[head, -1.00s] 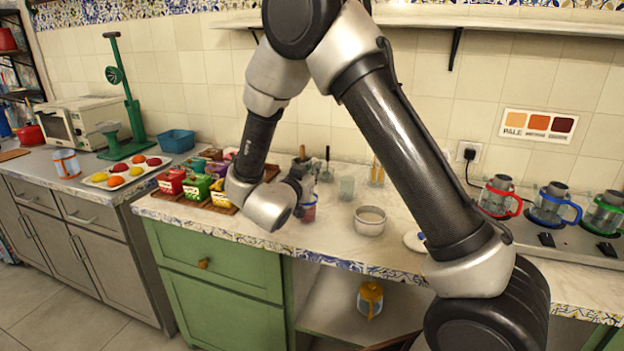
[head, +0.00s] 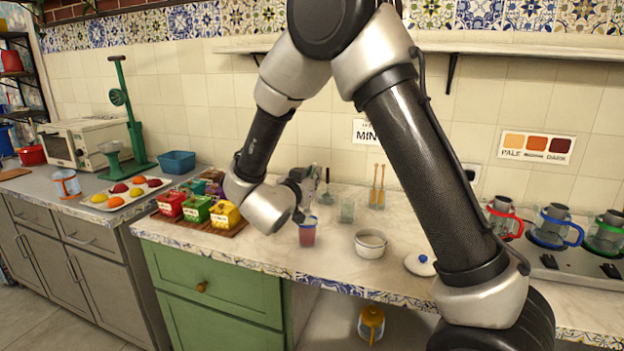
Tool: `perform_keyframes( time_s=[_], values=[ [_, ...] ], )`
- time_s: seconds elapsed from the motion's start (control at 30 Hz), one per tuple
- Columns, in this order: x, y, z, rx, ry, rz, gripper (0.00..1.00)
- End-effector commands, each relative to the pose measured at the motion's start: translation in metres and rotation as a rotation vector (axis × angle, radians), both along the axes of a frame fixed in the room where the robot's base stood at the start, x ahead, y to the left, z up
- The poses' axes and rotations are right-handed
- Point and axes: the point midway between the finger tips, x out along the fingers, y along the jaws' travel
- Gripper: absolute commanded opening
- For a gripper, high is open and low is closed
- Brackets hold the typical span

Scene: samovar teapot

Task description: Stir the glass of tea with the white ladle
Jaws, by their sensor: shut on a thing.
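A clear glass of red tea (head: 307,236) with a blue rim stands upright near the counter's front edge, just left of the white bowl. My gripper (head: 305,200) is just above and behind the glass, partly hidden by my own wrist. It is shut on a thin thing, taken to be the white ladle; its shape is too small and too covered to make out. I cannot tell whether its lower end is inside the glass.
A white bowl (head: 370,244) and a white lid with a blue knob (head: 421,264) stand to the right. An empty glass (head: 347,212) and a holder with wooden sticks (head: 377,188) are behind. Coloured tea boxes (head: 196,209) crowd the left. Kettles (head: 551,226) stand far right.

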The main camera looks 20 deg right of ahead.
Motion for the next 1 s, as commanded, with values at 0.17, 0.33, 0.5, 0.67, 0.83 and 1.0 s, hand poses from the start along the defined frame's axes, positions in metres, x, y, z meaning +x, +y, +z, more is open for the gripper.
perform_keyframes(
  time_s=[0.17,0.33,0.5,0.67,0.83,1.0],
  values=[
    [0.0,0.0,0.0,0.0,0.0,0.0,0.0],
    [0.0,0.0,0.002,0.0,-0.001,0.0,0.0],
    [0.0,0.0,0.018,0.002,-0.004,0.0,0.0],
    [0.0,0.0,0.034,0.001,-0.002,0.0,0.0],
    [0.0,0.0,0.04,0.001,-0.001,0.0,0.0],
    [0.0,0.0,0.04,0.0,0.0,0.0,0.0]
  ],
)
